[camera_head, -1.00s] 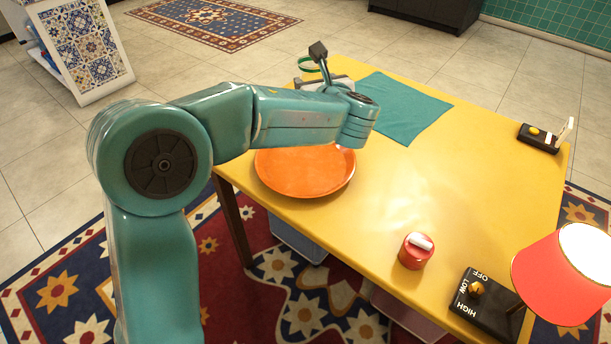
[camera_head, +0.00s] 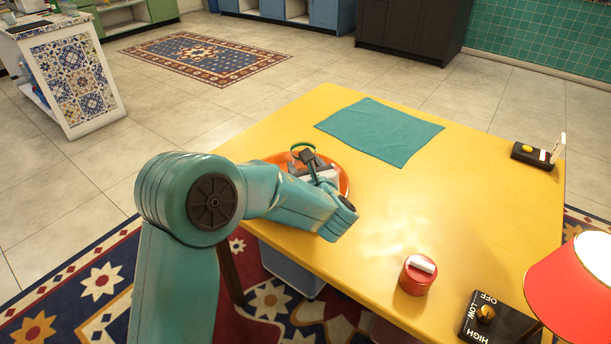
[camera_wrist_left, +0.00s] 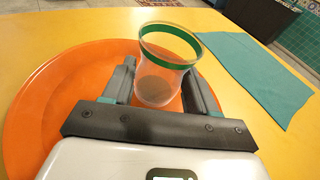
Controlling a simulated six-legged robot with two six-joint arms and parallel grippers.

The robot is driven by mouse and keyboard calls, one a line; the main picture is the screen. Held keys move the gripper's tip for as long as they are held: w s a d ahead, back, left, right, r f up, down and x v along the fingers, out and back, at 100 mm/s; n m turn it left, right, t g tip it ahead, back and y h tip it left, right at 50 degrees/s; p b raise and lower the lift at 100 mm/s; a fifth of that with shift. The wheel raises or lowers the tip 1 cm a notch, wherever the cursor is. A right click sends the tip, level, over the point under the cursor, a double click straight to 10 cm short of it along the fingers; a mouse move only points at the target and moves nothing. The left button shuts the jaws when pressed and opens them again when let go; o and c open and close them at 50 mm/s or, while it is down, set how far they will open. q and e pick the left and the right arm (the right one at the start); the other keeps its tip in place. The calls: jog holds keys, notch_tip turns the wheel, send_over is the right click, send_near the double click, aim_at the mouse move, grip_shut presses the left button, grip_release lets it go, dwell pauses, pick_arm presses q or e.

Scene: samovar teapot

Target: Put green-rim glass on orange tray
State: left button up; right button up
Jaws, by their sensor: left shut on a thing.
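The green-rim glass (camera_wrist_left: 160,84) is clear with a green band near its top. In the left wrist view it stands between the two fingers of my left gripper (camera_wrist_left: 165,90), which is shut on it. The glass is over the orange tray (camera_wrist_left: 45,95); I cannot tell whether its base touches the tray. In the head view the green rim (camera_head: 303,146) shows above the orange tray (camera_head: 343,180), and my left arm hides most of the glass and much of the tray. My right gripper is not in view.
The yellow table (camera_head: 440,210) holds a teal cloth (camera_head: 380,130) behind the tray. A red canister (camera_head: 416,276), a black switch box (camera_head: 490,318), a red lamp (camera_head: 575,285) and a black device (camera_head: 537,156) stand to the right. The table's middle is clear.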

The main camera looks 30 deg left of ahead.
pick_arm(q)
notch_tip(320, 180, down, 2)
jog(key=shift+w, duration=0.1)
jog(key=shift+r, duration=0.1)
jog(key=o, duration=1.2)
